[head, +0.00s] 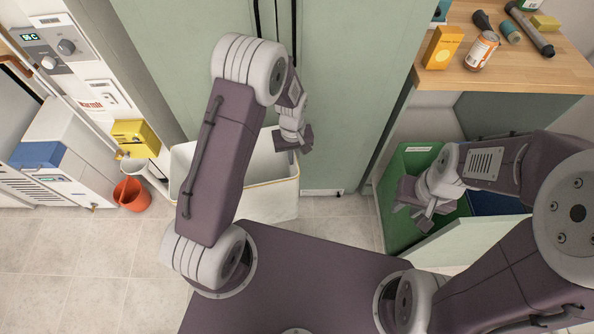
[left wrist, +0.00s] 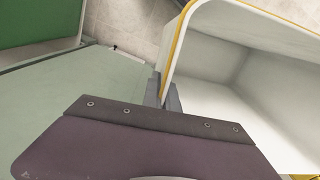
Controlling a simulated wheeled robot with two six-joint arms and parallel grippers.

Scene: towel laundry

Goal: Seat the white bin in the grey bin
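The white bin (head: 275,202), with a thin yellow rim, stands left of centre in the head view, partly behind my left arm. The left wrist view looks into the white bin (left wrist: 285,95). My left gripper (head: 292,141) is at its right-hand rim. In the left wrist view its fingers (left wrist: 164,92) lie close on both sides of the bin's wall and look shut on it. My right gripper (head: 418,214) is over the green bin, empty, with its fingers apart. I cannot make out a grey bin in either view.
A green bin (head: 392,228) and a blue bin (head: 497,203) stand under the wooden counter (head: 500,72). An orange bucket (head: 131,194) is at the left. Floor (head: 70,245) is clear there.

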